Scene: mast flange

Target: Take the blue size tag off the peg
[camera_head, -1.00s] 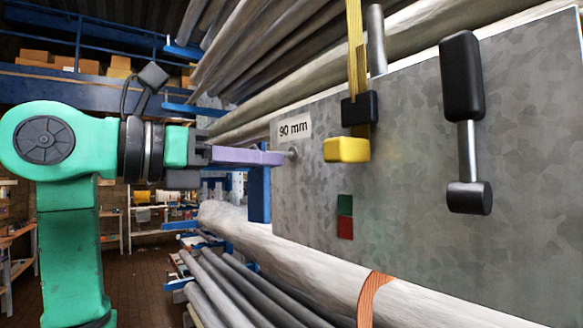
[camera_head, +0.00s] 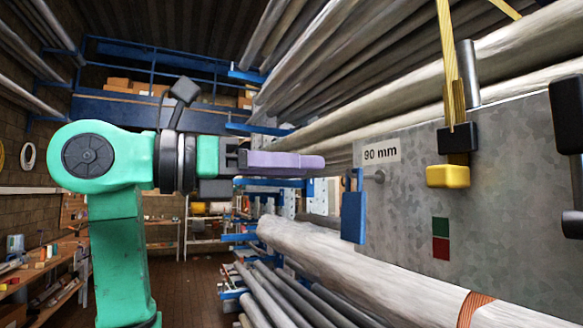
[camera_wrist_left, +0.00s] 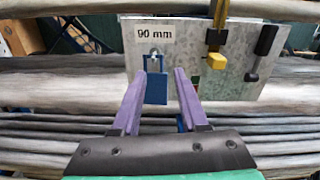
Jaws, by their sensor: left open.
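The blue size tag (camera_head: 353,215) hangs by its loop on the short metal peg (camera_head: 376,177) of a grey panel, under the "90 mm" label (camera_head: 381,154). It also shows in the left wrist view (camera_wrist_left: 156,90), hanging upright. My left gripper (camera_head: 322,163) has purple fingers and points at the panel, with a visible gap between its fingertips and the tag. My right gripper is not in view.
The grey panel (camera_head: 408,215) also bears a yellow block (camera_head: 448,177) on a strap, a green-and-red patch (camera_head: 440,238) and a black-handled tool (camera_head: 569,115). Long wrapped pipes (camera_head: 340,260) lie on racks below and behind. The air before the panel is clear.

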